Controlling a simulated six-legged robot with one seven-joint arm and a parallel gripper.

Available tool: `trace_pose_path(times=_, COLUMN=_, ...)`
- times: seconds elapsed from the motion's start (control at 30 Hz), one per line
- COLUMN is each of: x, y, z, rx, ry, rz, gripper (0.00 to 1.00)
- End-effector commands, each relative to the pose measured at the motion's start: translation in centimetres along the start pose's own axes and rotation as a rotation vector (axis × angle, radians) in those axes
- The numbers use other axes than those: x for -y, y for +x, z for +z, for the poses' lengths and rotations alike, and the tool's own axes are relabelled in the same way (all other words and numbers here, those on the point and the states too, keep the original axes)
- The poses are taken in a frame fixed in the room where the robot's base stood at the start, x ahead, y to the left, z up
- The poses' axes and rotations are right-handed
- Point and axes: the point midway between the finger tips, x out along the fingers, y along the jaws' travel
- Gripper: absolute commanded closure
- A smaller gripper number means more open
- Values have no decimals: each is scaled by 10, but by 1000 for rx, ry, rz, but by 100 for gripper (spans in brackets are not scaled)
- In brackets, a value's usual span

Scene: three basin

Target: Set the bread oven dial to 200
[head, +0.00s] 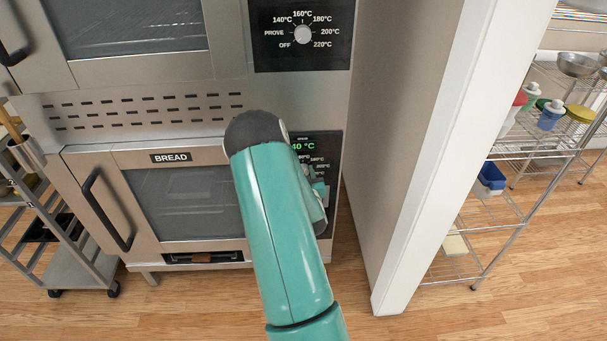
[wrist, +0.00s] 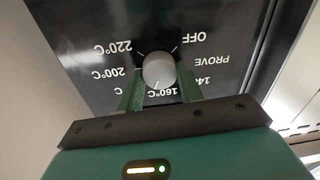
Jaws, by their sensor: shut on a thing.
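The bread oven (head: 190,200), labelled BREAD, has its door shut. Its control panel (head: 333,150) is mostly hidden behind my arm in the head view. A green readout there shows a number ending in 40 °C. In the wrist view, which is upside down, the round pale dial (wrist: 158,69) sits among the marks OFF, PROVE, 140, 160, 200 and 220; 180 is mostly covered. My gripper (wrist: 159,80) has its two green fingers on either side of the dial, shut on it. The dial's pointer is too small to read surely.
An upper oven panel (head: 302,35) with its own dial is above. A white wall end (head: 420,150) stands close on the right, with a wire shelf (head: 490,200) beyond. A rack trolley (head: 75,265) stands at the left.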

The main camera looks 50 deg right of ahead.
Motion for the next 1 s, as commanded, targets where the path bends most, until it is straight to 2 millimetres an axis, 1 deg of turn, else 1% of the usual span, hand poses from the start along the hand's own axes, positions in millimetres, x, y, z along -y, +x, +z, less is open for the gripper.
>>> trace_pose_path(times=0.7, x=-3, y=0, z=2, rx=-35, ry=680, rz=-9, gripper=86)
trace_pose_path(times=1.0, x=-3, y=0, z=2, rx=-48, ry=918, rz=-13, gripper=86)
